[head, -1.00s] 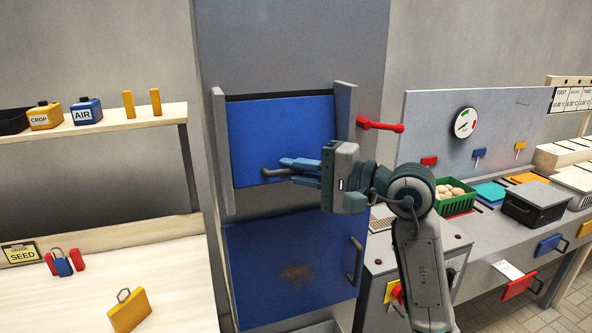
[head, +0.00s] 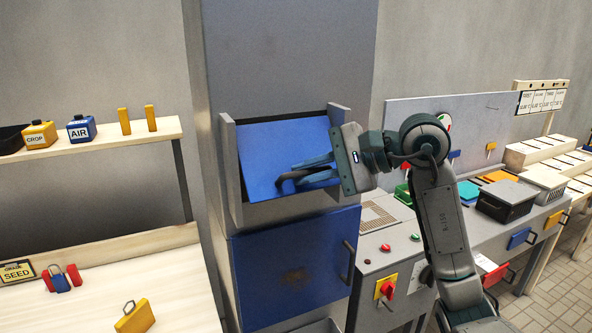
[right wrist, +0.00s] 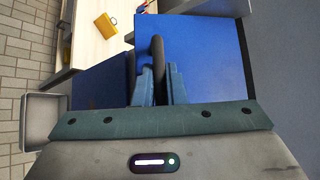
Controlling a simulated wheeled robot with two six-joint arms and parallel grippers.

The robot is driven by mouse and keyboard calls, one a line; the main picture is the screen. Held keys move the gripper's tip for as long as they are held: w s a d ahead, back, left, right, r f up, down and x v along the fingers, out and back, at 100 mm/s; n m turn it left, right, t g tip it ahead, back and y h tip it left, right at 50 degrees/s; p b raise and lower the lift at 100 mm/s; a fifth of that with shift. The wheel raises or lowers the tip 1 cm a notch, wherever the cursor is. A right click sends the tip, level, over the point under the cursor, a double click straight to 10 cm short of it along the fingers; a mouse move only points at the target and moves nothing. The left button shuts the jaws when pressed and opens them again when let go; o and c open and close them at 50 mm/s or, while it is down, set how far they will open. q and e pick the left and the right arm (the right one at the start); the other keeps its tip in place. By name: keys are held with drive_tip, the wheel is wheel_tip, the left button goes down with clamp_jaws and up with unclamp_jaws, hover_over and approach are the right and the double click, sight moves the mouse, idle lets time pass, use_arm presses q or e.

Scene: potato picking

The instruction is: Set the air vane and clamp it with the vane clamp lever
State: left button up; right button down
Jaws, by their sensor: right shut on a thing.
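The air vane (head: 262,152) is a blue panel between two grey side plates in the tall grey cabinet, tilted with its lower edge outward. A dark bar handle (head: 286,180) is on its lower part. My right gripper (head: 305,172) is shut on this handle; in the right wrist view the dark handle (right wrist: 158,52) runs between the fingers (right wrist: 160,85). The red lever at the right side plate, which looks like the vane clamp lever, is hidden behind my right gripper and arm. My left gripper is not in view.
A lower blue door (head: 290,262) with a bar handle (head: 348,262) is under the vane. At the left is a shelf (head: 110,140) with yellow and blue blocks. At the right, a grey bench holds a red knob (head: 387,288) and a black box (head: 507,203).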

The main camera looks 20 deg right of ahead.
drive_tip(key=shift+s+r, duration=0.25)
drive_tip(key=shift+r, duration=0.3)
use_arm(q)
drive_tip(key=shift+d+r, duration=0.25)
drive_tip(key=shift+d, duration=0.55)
use_arm(e)
drive_tip(key=shift+s+r, duration=0.2)
drive_tip(key=shift+r, duration=0.45)
drive_tip(key=shift+s+r, duration=0.2)
drive_tip(key=shift+r, duration=0.4)
drive_tip(key=c, duration=1.5)
unclamp_jaws()
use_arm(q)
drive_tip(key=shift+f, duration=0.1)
use_arm(e)
drive_tip(key=shift+d, duration=0.1)
